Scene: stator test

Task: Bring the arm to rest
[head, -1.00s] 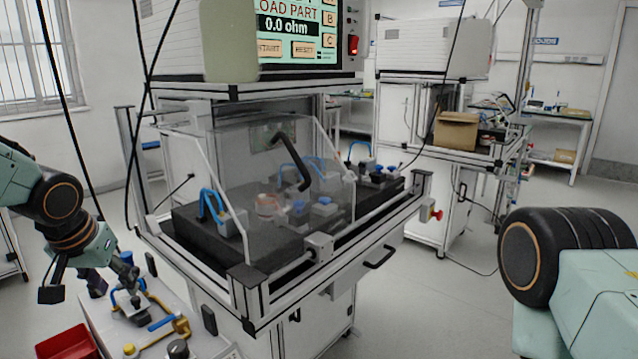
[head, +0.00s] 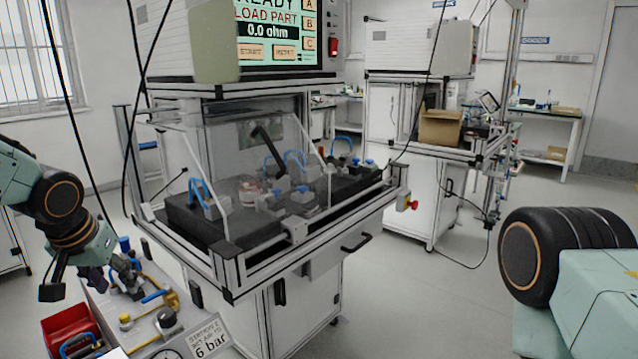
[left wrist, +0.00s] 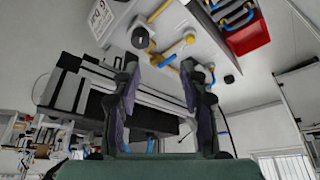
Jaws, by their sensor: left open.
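My left gripper (head: 112,277) hangs at the lower left of the head view, above the small side panel with clamps and fittings. In the left wrist view its two fingers (left wrist: 160,95) stand apart with nothing between them, so it is open and empty. My left arm (head: 62,205) comes in from the left edge, bent downward. My right arm (head: 575,265) shows only as a large dark joint and pale link at the right edge; its gripper is out of view.
The test station (head: 272,245) with a clear cover stands in the middle, its screen above. A red bin (head: 55,327) and the side panel (head: 200,330) with yellow and blue fittings lie below the left gripper. A second station (head: 420,190) stands behind. Open floor (head: 410,310) lies right of centre.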

